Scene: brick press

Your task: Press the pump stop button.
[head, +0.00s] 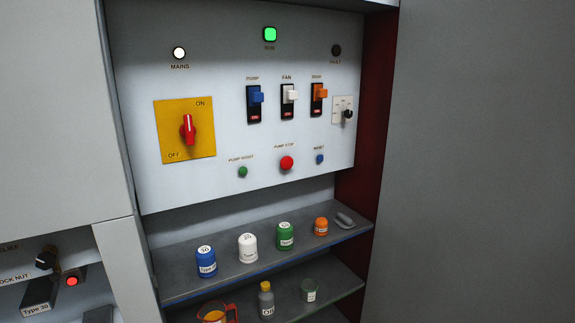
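The pump stop button (287,163) is a round red button low on the white control panel (215,75) in the head view, under the label PUMP STOP. A small green button (243,172) labelled like a pump reset is to its left, and a small blue button (320,159) marked RESET is to its right. Nothing covers the red button. Neither of my grippers shows in the head view.
Above are blue, white and orange switches (290,94), a lit green lamp (270,34) and a red rotary switch (188,129) on a yellow plate. Below, a grey shelf (225,276) holds several coloured containers. A cabinet wall (480,160) stands right.

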